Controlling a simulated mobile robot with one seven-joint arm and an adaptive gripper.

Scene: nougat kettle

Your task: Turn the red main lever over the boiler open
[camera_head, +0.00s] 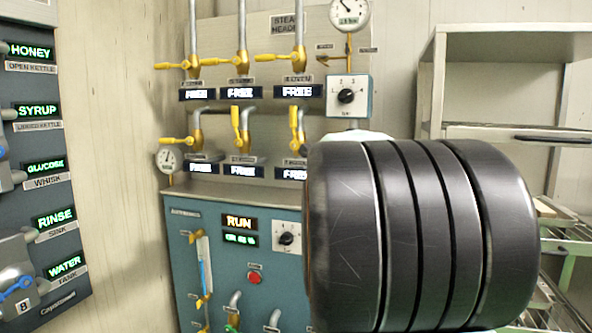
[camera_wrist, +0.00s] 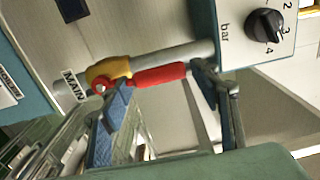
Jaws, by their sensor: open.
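The red main lever (camera_wrist: 158,76) shows in the wrist view, joined to a yellow valve body (camera_wrist: 106,72) beside a tag reading MAIN (camera_wrist: 73,85). Its handle lies roughly alongside the grey pipe (camera_wrist: 175,54). My gripper (camera_wrist: 168,95) is open, with one blue-grey finger on each side of the picture. The left fingertip is near the valve end of the handle and the right one near its free end. I cannot tell whether either finger touches it. In the head view my arm hides the lever. The teal boiler panel (camera_head: 215,250) stands below the pipes.
A pressure dial marked bar (camera_wrist: 266,26) is close to the right finger; a similar dial (camera_head: 347,96) shows in the head view. Several yellow valves (camera_head: 237,125) and pipes are left of my arm. A labelled panel (camera_head: 40,150) is far left; a shelf (camera_head: 500,85) stands right.

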